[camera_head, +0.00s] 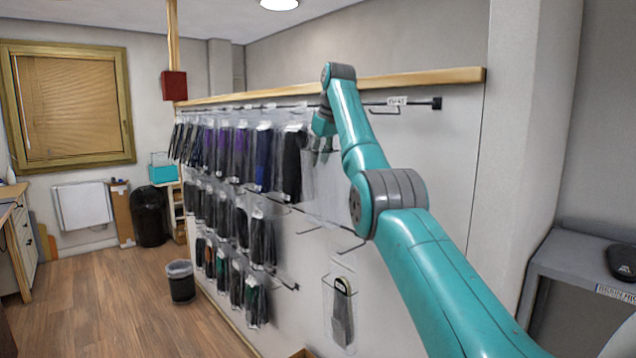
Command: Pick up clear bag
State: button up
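Clear plastic bags hang in rows from hooks on the wall panel. Clear, pale bags (322,188) hang just below and behind my gripper, at the right end of the upper row. A separate clear bag (343,312) with a dark insole-like item and a pale green patch hangs lower, on its own hook. Which bag is meant cannot be told. My gripper (322,148) is at the upper row, beside the dark-filled bags (291,165). It is small and partly hidden by my arm, so its opening and any contact with a bag cannot be told.
The panel (440,150) has a wooden top edge and black rails; an emptier hook (385,108) is at the right. A grey table (590,262) stands at right. Bins (182,283) and a drawer desk (22,245) are at left. The wooden floor (120,310) between is clear.

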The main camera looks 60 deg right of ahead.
grip_shut()
